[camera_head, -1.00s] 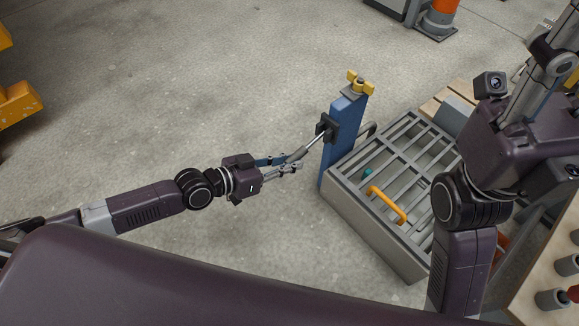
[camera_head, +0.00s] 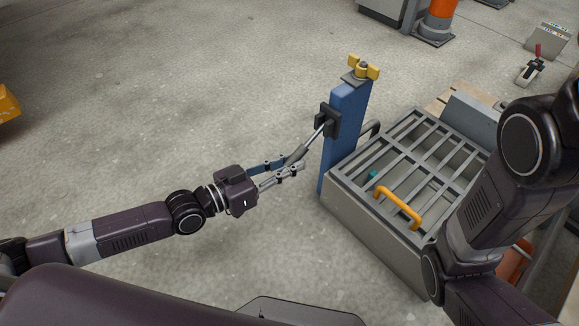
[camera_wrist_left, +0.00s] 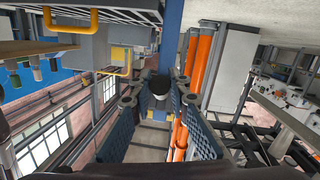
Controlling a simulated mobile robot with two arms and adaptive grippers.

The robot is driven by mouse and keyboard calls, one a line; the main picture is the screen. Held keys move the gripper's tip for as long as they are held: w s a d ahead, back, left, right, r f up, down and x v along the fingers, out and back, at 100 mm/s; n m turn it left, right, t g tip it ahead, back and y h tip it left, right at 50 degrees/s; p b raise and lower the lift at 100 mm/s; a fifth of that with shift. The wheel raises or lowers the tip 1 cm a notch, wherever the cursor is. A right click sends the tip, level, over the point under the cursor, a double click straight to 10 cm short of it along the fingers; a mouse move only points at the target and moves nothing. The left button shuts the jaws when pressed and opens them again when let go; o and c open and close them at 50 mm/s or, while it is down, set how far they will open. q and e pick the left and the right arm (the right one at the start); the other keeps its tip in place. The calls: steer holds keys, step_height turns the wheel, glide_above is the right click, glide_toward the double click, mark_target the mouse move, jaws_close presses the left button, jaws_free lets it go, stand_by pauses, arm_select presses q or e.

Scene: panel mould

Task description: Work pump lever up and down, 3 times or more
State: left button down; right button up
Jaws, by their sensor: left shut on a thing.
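The pump lever (camera_head: 314,140) is a thin metal rod with a dark grip. It slopes down to the left from a black bracket (camera_head: 327,120) on a blue post (camera_head: 346,115) with a yellow knob on top. My left gripper (camera_head: 299,160) is shut on the lever's outer end. In the left wrist view, the lever's dark round end (camera_wrist_left: 159,86) shows between the fingers of my left gripper (camera_wrist_left: 158,100). The fingers hide part of the grip. My right gripper is outside the views; only my right arm shows at the right.
A grey grated box (camera_head: 365,228) with an orange handle (camera_head: 398,208) stands right beside the post. An orange cylinder (camera_head: 439,20) stands at the back. A red-handled lever unit (camera_head: 533,66) is at the far right.

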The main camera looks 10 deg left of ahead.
arm_select(q)
steer(key=shift+f, duration=0.1)
stand_by(0.3)
steer(key=c, duration=1.8)
jaws_free()
steer(key=v, duration=1.2)
steer(key=shift+f, duration=0.1)
